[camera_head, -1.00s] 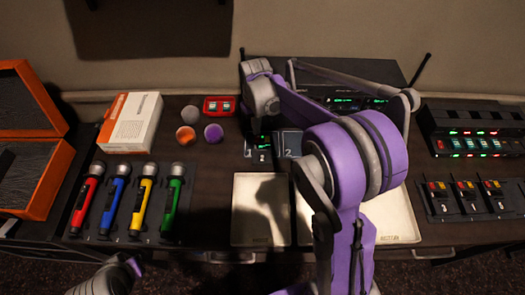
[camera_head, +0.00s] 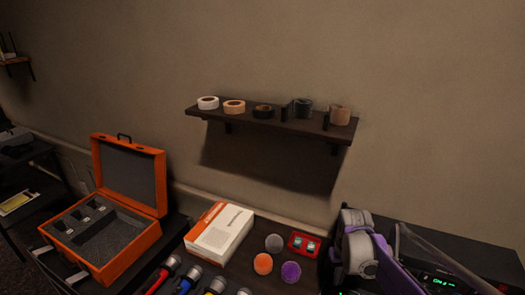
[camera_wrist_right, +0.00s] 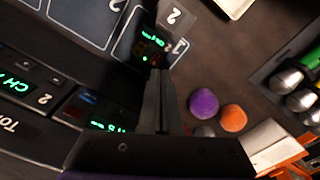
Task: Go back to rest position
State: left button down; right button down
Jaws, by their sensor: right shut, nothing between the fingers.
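My right arm, purple and grey, enters the head view at the lower right, with its wrist over the black receiver unit (camera_head: 480,250). The fingers of my right gripper (camera_wrist_right: 160,80) show in the wrist view as dark, closed jaws with nothing between them. A small dark device (camera_wrist_right: 150,48) with green lights lies just beyond the fingertips, near pads marked 1 and 2. Whether the fingers touch it I cannot tell. My left gripper is not in view.
An open orange case (camera_head: 128,215) stands left. A wall shelf (camera_head: 270,118) holds tape rolls.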

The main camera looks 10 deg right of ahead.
jog(key=s+a+t, duration=0.2)
jog(key=s+a, duration=0.3)
jog(key=s, duration=0.5)
jog(key=s+a+r+t, duration=0.1)
jog(key=s+a+t, duration=0.2)
jog(key=s, duration=0.7)
jog(key=shift+a+r, duration=0.3)
jog(key=shift+a, duration=0.65)
